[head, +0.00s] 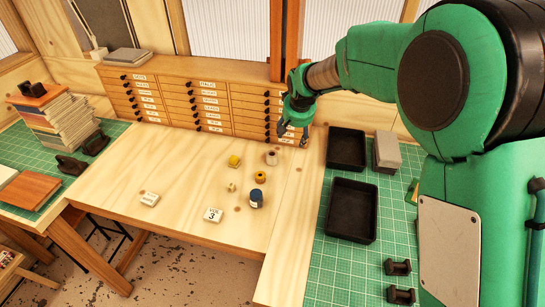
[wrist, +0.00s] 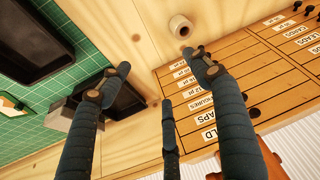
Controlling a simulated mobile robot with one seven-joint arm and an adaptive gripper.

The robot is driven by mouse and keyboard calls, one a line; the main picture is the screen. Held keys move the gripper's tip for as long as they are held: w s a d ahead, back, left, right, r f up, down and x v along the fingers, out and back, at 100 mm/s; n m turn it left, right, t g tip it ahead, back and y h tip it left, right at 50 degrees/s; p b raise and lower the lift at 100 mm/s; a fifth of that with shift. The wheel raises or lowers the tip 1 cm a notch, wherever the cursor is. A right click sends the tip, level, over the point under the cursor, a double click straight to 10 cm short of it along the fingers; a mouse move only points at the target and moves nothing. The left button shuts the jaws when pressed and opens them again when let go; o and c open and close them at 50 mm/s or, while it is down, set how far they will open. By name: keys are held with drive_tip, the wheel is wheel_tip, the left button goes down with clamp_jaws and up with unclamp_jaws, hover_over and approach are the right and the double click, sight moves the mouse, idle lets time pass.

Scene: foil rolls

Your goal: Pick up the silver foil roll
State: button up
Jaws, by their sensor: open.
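A pale, silvery roll (head: 272,157) with a dark core stands upright on the wooden table, near the drawer cabinet. It looks like the silver foil roll, though its tone is closer to grey-beige. In the wrist view this roll (wrist: 180,26) is at the top, beyond the fingertips. My gripper (head: 293,136) is above the table's back right, in front of the drawers, up and to the right of the roll. In the wrist view my gripper (wrist: 157,72) has its dark fingers spread, with nothing between them.
The drawer cabinet (head: 190,105) closes off the back. Black trays (head: 351,210) lie right.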

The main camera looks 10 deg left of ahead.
approach(272, 154)
drive_tip(key=v, duration=0.3)
drive_tip(key=shift+d+r+n, duration=0.15)
drive_tip(key=shift+r+n, duration=0.05)
drive_tip(key=shift+n, duration=0.1)
drive_tip(key=shift+f, duration=0.1)
drive_tip(key=shift+x, duration=4.25)
drive_tip(key=shift+x, duration=2.6)
drive_tip(key=shift+s, duration=0.1)
drive_tip(key=c, duration=1.2)
